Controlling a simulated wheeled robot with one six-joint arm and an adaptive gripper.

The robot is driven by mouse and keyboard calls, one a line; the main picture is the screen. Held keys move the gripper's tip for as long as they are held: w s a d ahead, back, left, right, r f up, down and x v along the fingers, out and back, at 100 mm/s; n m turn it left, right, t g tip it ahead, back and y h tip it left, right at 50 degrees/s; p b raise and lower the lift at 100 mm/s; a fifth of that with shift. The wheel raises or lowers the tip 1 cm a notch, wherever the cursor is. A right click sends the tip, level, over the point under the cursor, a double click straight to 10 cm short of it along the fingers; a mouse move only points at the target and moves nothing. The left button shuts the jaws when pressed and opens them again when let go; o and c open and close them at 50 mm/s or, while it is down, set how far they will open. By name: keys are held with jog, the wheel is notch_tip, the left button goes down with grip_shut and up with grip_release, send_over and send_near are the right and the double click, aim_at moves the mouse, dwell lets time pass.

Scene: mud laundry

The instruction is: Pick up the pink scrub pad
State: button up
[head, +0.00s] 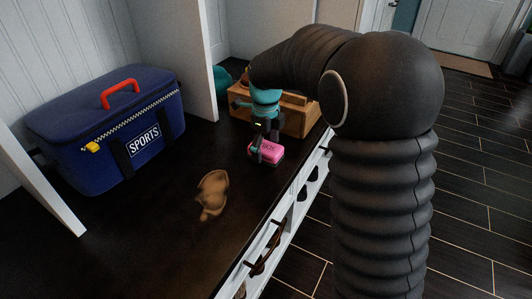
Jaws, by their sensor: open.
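The pink scrub pad (269,150) lies on the dark bench top (165,235), close to its right edge and in front of the wooden box. It has a dark underside and some lettering on its pink top. My gripper (258,152) points down at the pad from above, with its fingers over the pad's left part. The fingers are open, and one finger hides some of the pad. I cannot tell whether the fingers touch it.
A wooden box (300,122) stands right behind the pad. A blue sports bag (110,135) with a red handle sits at the left by a white divider (190,50). A brown crumpled item (213,192) lies nearer on the bench. Hooks line the bench's white front.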

aim_at(266, 146)
jog(key=shift+f, duration=0.15)
jog(key=c, duration=1.2)
jog(key=shift+c, duration=0.2)
jog(key=shift+r, duration=0.8)
notch_tip(266, 146, up, 3)
jog(key=shift+f+p, duration=0.15)
jog(key=shift+p, duration=0.3)
jog(key=s+d+r, duration=0.6)
jog(key=d, duration=0.4)
jog(key=shift+r+p, duration=0.3)
jog(key=shift+r, duration=0.1)
jog(key=shift+s, duration=0.1)
